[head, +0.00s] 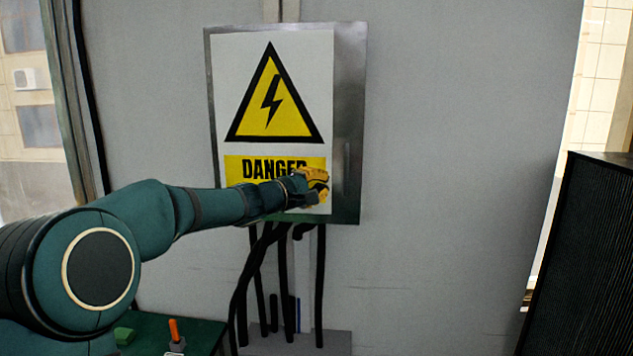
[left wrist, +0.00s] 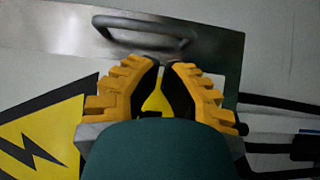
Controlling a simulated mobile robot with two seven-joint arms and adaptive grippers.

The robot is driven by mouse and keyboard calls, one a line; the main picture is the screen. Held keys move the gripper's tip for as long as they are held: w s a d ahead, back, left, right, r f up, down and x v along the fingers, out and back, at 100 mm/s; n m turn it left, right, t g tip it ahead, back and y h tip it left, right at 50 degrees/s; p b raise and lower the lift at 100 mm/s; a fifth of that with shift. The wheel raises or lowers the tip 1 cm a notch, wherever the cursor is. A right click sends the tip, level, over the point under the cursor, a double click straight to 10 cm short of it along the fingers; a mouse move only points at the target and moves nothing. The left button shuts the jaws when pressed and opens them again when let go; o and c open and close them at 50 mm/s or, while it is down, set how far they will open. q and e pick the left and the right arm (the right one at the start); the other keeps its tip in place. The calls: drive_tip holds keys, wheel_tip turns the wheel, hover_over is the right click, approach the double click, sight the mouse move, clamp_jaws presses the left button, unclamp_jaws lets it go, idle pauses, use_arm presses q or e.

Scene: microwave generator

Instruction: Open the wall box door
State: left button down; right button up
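The wall box (head: 350,90) is a grey metal cabinet on the wall with a white danger sign (head: 228,60) on its door. The door appears closed. A dark bar handle (left wrist: 148,30) shows near the top of the left wrist view; in the head view the handle (head: 339,160) is faint on the right side of the door. My left gripper (head: 322,184) is in front of the door's lower right, just below and left of the handle. In the left wrist view the yellow fingertips (left wrist: 166,63) are close together, with nothing held, short of the handle. My right gripper is not shown.
Black cables (head: 283,285) hang below the box. A green table (head: 205,335) with an orange-handled tool (head: 174,331) is at the lower left. A dark ribbed cabinet (head: 585,260) stands at the right. The wall right of the box is clear.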

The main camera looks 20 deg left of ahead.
sight(338, 179)
use_arm(q)
drive_tip(key=p+x, duration=0.1)
drive_tip(key=x, duration=0.5)
drive_tip(key=shift+p, duration=0.35)
